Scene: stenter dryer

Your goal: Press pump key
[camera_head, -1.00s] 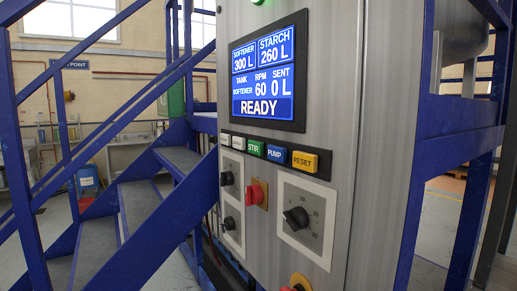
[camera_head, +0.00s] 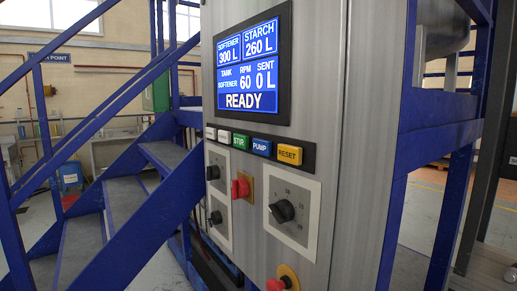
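The blue PUMP key (camera_head: 262,147) sits in a row of keys on the grey control panel. The green STIR key (camera_head: 240,141) is just left of it and the yellow RESET key (camera_head: 289,154) just right. Two pale keys (camera_head: 216,134) are at the left end of the row. The screen (camera_head: 247,66) above reads softener 300 L, starch 260 L, tank softener, RPM 60, sent 0 L, READY. My gripper is not in view.
Below the keys are a red switch (camera_head: 240,188), a large black dial (camera_head: 283,211), smaller black knobs (camera_head: 213,172) and a red button (camera_head: 281,281) on yellow. Blue stairs with railings (camera_head: 110,205) stand left. A blue frame (camera_head: 437,170) stands right of the panel.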

